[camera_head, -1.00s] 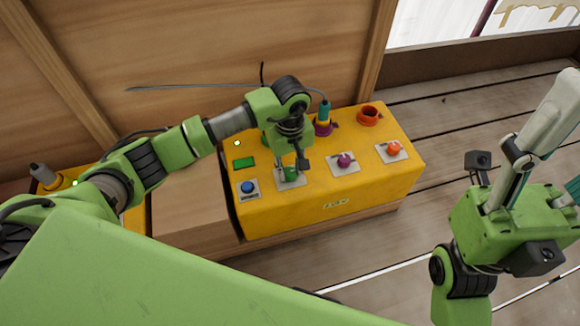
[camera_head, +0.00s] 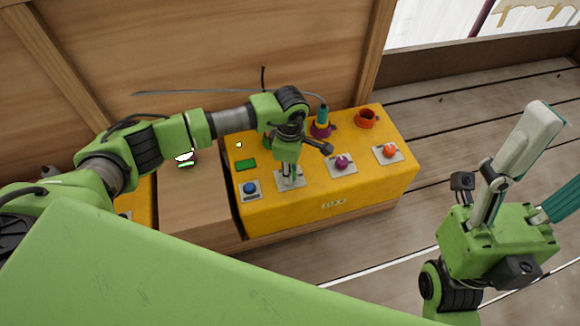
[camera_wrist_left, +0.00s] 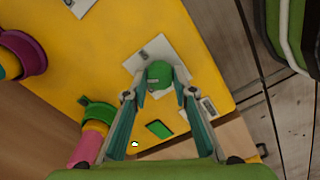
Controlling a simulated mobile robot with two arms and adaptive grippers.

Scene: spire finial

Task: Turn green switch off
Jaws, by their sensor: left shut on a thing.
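The green switch (camera_wrist_left: 160,74) is a round green knob on a pale plate (camera_wrist_left: 147,50) on the yellow console (camera_head: 330,185). In the left wrist view, it sits between the fingertips of my left gripper (camera_wrist_left: 160,82). The gripper is shut on it. In the head view, my left gripper (camera_head: 289,181) points down at the switch's plate and mostly hides the knob. My right gripper (camera_head: 560,158) is open and empty, held up at the right, away from the console. The knob's turned position is hard to tell.
Beside the green switch are a blue button (camera_head: 250,187), a purple knob (camera_head: 342,162) and an orange knob (camera_head: 390,151). A wooden wall rises behind; open floor lies to the right.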

